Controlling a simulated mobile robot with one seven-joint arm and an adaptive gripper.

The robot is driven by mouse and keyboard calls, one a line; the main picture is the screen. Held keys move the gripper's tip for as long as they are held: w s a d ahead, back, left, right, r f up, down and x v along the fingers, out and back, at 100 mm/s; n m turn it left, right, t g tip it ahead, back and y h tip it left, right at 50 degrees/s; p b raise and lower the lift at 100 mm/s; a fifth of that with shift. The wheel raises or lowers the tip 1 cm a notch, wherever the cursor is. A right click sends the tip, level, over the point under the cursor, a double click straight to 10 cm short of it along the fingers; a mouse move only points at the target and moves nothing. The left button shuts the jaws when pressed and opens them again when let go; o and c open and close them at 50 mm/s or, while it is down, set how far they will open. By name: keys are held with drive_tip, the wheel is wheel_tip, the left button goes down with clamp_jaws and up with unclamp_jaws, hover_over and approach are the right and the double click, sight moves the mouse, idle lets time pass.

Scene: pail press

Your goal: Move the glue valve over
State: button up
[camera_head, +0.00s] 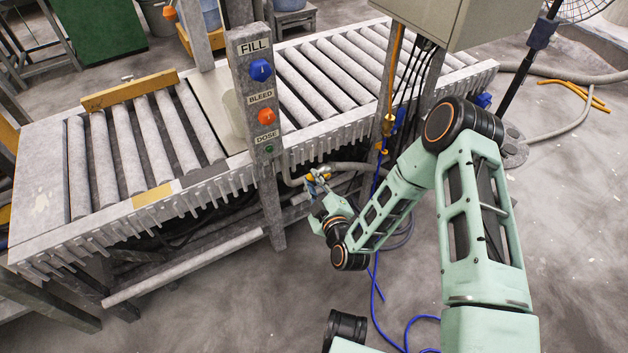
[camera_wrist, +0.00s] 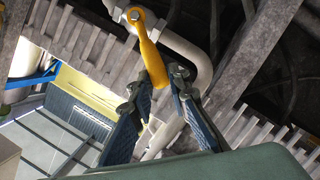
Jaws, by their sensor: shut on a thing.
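The glue valve has a yellow lever (camera_wrist: 149,50) with a round eye at its upper end, in the wrist view. It sits in front of a pale bent pipe (camera_wrist: 188,40) under the conveyor. My gripper (camera_wrist: 159,84) is shut on the lower, free end of the lever, with one finger on each side. In the head view the yellow valve (camera_head: 318,177) is small and partly hidden by my gripper (camera_head: 321,189), just right of the panel post. The valve's body is hard to make out.
A roller conveyor (camera_head: 190,190) runs above and behind the valve. A post carries a panel (camera_head: 257,90) marked FILL, BLEED and DOSE. A grey box (camera_head: 455,22) with hanging cables stands right of it. A blue hose (camera_head: 376,290) lies on the floor near my arm.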

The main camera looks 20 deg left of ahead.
drive_tip(key=shift+o, duration=0.3)
drive_tip(key=shift+s+a+f+b, duration=0.25)
drive_tip(key=shift+f+b, duration=0.1)
drive_tip(key=shift+f, duration=0.1)
drive_tip(key=shift+s+a+f+b, duration=0.2)
drive_tip(key=shift+f+b, duration=0.1)
drive_tip(key=shift+f, duration=0.15)
drive_tip(key=shift+o, duration=0.2)
drive_tip(key=shift+s+a+f+b, duration=0.15)
drive_tip(key=shift+f+b, duration=0.6)
drive_tip(key=shift+f, duration=0.45)
drive_tip(key=o, duration=0.9)
drive_tip(key=shift+o, duration=0.2)
drive_tip(key=shift+r, duration=0.15)
